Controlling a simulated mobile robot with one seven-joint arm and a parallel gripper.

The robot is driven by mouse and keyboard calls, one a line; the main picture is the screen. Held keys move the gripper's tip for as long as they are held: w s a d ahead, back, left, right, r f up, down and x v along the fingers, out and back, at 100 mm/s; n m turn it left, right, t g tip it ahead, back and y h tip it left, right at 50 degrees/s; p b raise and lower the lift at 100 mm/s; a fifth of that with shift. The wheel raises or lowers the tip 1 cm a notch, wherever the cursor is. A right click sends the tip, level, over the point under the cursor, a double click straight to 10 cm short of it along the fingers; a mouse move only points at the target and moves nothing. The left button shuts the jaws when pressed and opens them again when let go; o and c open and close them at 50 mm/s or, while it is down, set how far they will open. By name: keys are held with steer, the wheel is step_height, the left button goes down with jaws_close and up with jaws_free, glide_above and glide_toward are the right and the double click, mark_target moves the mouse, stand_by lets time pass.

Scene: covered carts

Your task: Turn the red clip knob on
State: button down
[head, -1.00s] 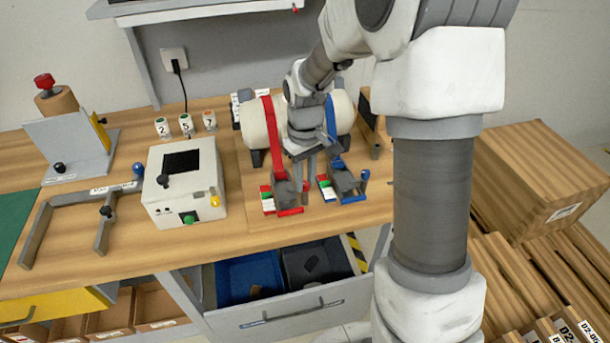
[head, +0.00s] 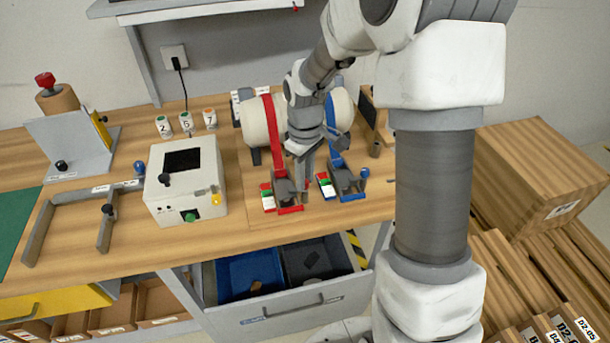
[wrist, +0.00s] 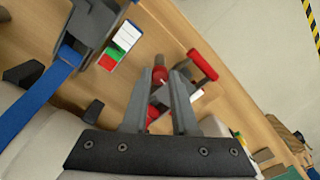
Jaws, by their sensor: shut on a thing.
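The red clip (head: 289,210) sits at the front of the wooden board, at the end of a red strap (head: 272,125), with a green, white and red label strip (head: 267,197) on its left. My gripper (head: 304,186) is at the clip's right side, pointing down. In the wrist view the red knob (wrist: 159,75) lies between the two fingertips, and my gripper (wrist: 162,82) is shut on it. A red bar (wrist: 203,65) of the clip shows just beyond. In the head view the fingers and clip body mostly hide the knob, and which label colour it points at cannot be told.
The blue clip (head: 350,197) with its blue strap stands close on the right. A white tank (head: 253,122) lies behind. A control box (head: 186,183) stands on the left. An open drawer (head: 290,322) juts out below the table edge.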

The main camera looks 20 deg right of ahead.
steer(key=c, duration=0.7)
jaws_free()
step_height(320, 180, up, 18)
steer(key=shift+f+p, duration=0.25)
steer(key=shift+p, duration=0.5)
steer(key=s+r+m+t, duration=0.1)
steer(key=s+m+t, duration=0.1)
steer(key=s, duration=0.5)
steer(key=s+r+m+t, duration=0.1)
steer(key=s+m, duration=0.2)
steer(key=s, duration=0.3)
steer(key=s+r+m+t, duration=0.1)
steer(key=s+m+t, duration=0.1)
steer(key=s, duration=0.5)
steer(key=shift+s+r+m+t, duration=0.1)
steer(key=shift+s+m+t, duration=0.2)
